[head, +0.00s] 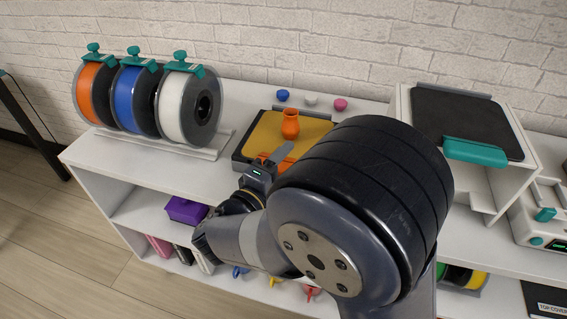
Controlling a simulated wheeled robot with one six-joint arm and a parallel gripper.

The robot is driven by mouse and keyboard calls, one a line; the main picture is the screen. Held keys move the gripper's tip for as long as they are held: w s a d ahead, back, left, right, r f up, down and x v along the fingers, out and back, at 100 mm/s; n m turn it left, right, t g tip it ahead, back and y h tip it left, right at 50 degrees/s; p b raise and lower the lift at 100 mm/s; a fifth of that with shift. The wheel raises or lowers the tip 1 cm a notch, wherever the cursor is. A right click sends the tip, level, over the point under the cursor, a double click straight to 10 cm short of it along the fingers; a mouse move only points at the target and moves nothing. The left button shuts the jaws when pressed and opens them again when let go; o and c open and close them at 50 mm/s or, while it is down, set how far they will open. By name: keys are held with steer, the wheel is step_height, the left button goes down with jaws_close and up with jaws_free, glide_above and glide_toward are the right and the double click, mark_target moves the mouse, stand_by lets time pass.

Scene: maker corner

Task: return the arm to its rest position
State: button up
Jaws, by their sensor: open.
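My arm reaches from the lower right across the middle of the head view, over the shelf unit. My gripper (277,155) is at its far end, just in front of a small orange vase (290,124). Only one grey finger shows clearly, and the gripper holds nothing that I can see. The vase stands upright on a yellow plate (262,133) set in a dark frame. The finger looks close below the vase, but I cannot tell whether they touch. My large arm joint hides the right part of the plate and much of the shelf.
Orange, blue and white spools (188,105) with teal clamps stand on the top at left. Three small coloured pieces (311,100) lie behind the plate. A white box with a dark pad and teal handle (475,152) is at right. A purple box (186,210) sits below.

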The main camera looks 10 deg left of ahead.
steer(key=o, duration=0.8)
steer(key=shift+f, duration=0.25)
steer(key=shift+d+f, duration=0.1)
steer(key=shift+f, duration=0.45)
steer(key=shift+c, duration=1.3)
steer(key=shift+s+f, duration=0.1)
steer(key=shift+s+p, duration=0.2)
steer(key=shift+p, duration=0.1)
steer(key=shift+d+p+v, duration=0.2)
steer(key=shift+p+v, duration=0.25)
steer(key=shift+v, duration=0.45)
steer(key=shift+d+p+v, duration=0.2)
steer(key=shift+p+v, duration=0.2)
steer(key=shift+v, duration=0.5)
steer(key=shift+s+a, duration=0.1)
steer(key=shift+s, duration=0.2)
steer(key=shift+c, duration=1.3)
steer(key=shift+o, duration=0.3)
steer(key=shift+s+p, duration=0.4)
steer(key=shift+s, duration=0.15)
